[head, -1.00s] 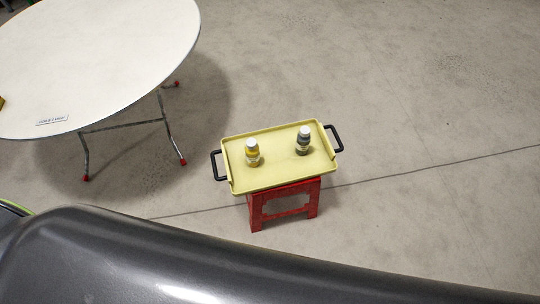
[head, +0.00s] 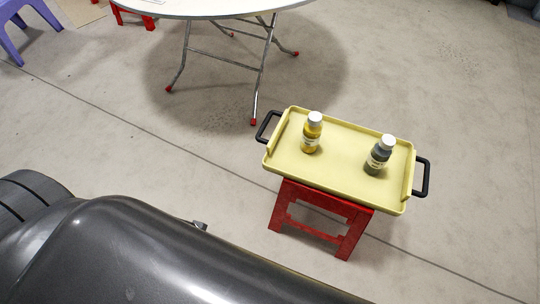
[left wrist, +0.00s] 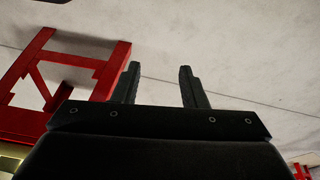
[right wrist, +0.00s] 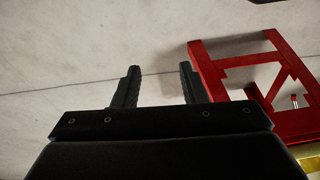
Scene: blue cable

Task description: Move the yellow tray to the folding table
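The yellow tray (head: 340,152) sits on a red stool (head: 352,236) in the head view, with black handles at its left and right ends. A yellow bottle (head: 312,134) and a grey-green bottle (head: 379,157) stand upright on it, both with white caps. The folding table (head: 190,9) is behind the tray, mostly cut off at the top. My left gripper (left wrist: 159,68) is open and empty, with red stool framework left of it. My right gripper (right wrist: 159,68) is open and empty, with red stool framework right of it. Neither gripper touches the tray handles.
The folding table's metal legs (head: 262,70) with red feet reach the floor behind the tray. A purple chair (head: 15,42) and another red stool (head: 137,17) are at the top left. The concrete floor between the table and tray is clear.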

